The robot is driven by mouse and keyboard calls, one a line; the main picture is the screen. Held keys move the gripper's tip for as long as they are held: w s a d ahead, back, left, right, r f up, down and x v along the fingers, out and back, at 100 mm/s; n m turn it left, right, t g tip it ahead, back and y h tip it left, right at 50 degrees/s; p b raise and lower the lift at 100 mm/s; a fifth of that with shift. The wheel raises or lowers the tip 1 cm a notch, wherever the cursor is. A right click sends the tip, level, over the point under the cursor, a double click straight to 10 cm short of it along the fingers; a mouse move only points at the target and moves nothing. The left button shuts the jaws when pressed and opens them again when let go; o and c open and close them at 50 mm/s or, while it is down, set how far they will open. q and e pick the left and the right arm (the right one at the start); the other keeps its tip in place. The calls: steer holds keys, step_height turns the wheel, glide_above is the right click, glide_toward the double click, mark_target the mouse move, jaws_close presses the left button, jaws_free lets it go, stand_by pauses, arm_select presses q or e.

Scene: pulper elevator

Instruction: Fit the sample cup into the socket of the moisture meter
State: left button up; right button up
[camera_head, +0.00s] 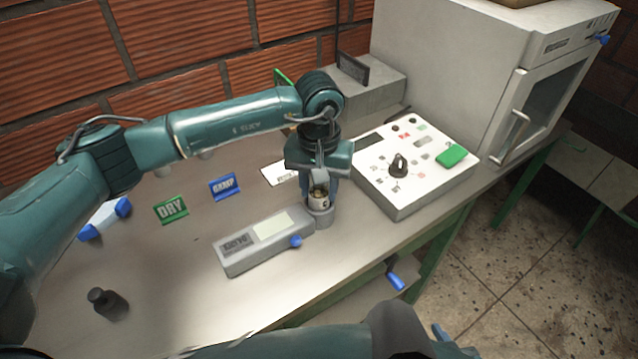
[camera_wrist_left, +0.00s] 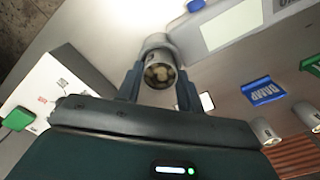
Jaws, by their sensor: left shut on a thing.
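The sample cup (camera_head: 319,200) is a small pale cup with beans inside. It also shows in the left wrist view (camera_wrist_left: 159,76). My left gripper (camera_head: 320,188) is shut on it, with one finger on either side. The moisture meter (camera_head: 240,258) is a grey box with a pale display and a blue knob. Its round socket (camera_head: 320,219) is at the right end, directly below the cup; the socket's rim also shows in the wrist view (camera_wrist_left: 154,42). The cup looks upright; I cannot tell whether its base is inside the socket. My right arm crosses the bottom edge; its jaws are unclear.
A white control box (camera_head: 415,165) with a dial and a green switch stands to the right, before a large oven (camera_head: 455,70). A green DRY sign (camera_head: 171,209), a blue DAMP sign (camera_head: 224,186) and a black weight (camera_head: 107,303) are on the left. The table's front-left is mostly clear.

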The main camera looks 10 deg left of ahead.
mark_target(319, 192)
arm_select(q)
steer(key=shift+f, duration=0.1)
arm_select(e)
steer(key=shift+f, duration=0.1)
arm_select(q)
steer(key=shift+f+b, duration=0.2)
steer(key=shift+b, duration=0.15)
steer(key=o, duration=1)
steer(key=shift+r, duration=0.15)
steer(key=shift+r+p, duration=0.2)
steer(key=shift+p, duration=0.15)
steer(key=shift+r, duration=0.25)
step_height(319, 192, up, 12)
steer(key=b, duration=0.2)
steer(key=shift+f, duration=0.25)
arm_select(e)
steer(key=shift+a+f, duration=0.15)
steer(key=shift+a, duration=0.2)
